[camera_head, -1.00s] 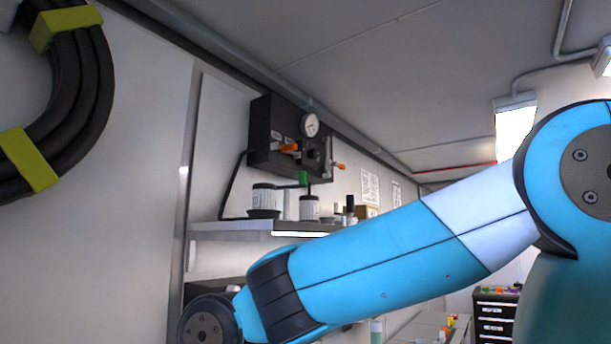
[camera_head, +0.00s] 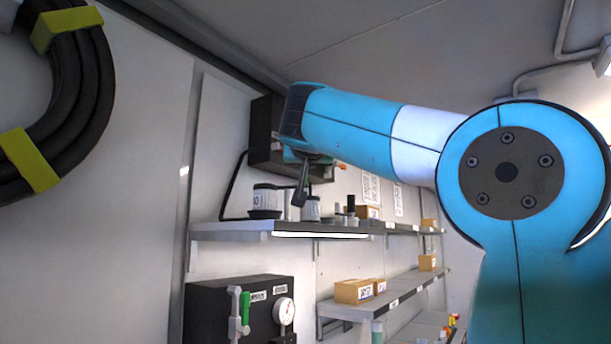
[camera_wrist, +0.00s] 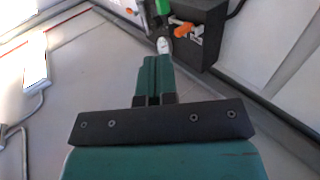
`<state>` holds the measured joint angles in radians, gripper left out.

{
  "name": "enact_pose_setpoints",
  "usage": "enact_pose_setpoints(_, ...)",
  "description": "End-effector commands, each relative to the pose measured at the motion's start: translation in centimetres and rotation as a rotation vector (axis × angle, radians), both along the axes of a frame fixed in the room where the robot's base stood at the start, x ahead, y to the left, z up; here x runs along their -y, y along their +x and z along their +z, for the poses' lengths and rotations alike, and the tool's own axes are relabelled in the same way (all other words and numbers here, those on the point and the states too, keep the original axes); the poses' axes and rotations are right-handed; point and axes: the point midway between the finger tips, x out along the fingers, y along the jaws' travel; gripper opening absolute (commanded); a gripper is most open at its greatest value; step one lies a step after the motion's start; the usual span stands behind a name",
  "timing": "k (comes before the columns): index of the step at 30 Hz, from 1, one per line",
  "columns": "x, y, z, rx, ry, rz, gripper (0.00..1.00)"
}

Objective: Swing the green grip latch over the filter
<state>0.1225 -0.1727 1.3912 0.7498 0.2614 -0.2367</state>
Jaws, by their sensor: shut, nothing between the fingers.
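A green grip (camera_wrist: 162,6) shows at the top edge of the wrist view, beside the dark box (camera_wrist: 205,32) with an orange lever (camera_wrist: 183,30). In the head view the upper black box (camera_head: 262,130) is on the wall, partly behind my arm; its green grip is hidden there. My gripper (camera_head: 298,203) points down in front of the box, just above the shelf. In the wrist view my gripper (camera_wrist: 156,62) is shut and empty, its tips apart from the green grip in the picture. I cannot make out which part is the filter.
A shelf (camera_head: 240,229) with white jars (camera_head: 265,197) lies below the upper box. A lower black box (camera_head: 205,305) has a green handle (camera_head: 245,307) and a gauge (camera_head: 284,311). Cardboard boxes (camera_head: 353,291) stand on a lower shelf. A black hose coil (camera_head: 85,90) hangs at left.

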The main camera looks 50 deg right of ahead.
Motion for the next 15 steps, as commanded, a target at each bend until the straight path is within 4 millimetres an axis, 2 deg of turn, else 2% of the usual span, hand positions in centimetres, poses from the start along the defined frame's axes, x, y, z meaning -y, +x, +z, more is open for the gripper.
enact_pose_setpoints(5, 0.7, 0.7, 0.1, -0.004, -0.001, -0.002, 0.00)
enact_pose_setpoints(8, 1.9, 1.6, 0.2, -0.005, 0.000, -0.005, 0.00)
enact_pose_setpoints(15, 5.8, 5.1, 0.4, -0.006, 0.002, -0.003, 0.00)
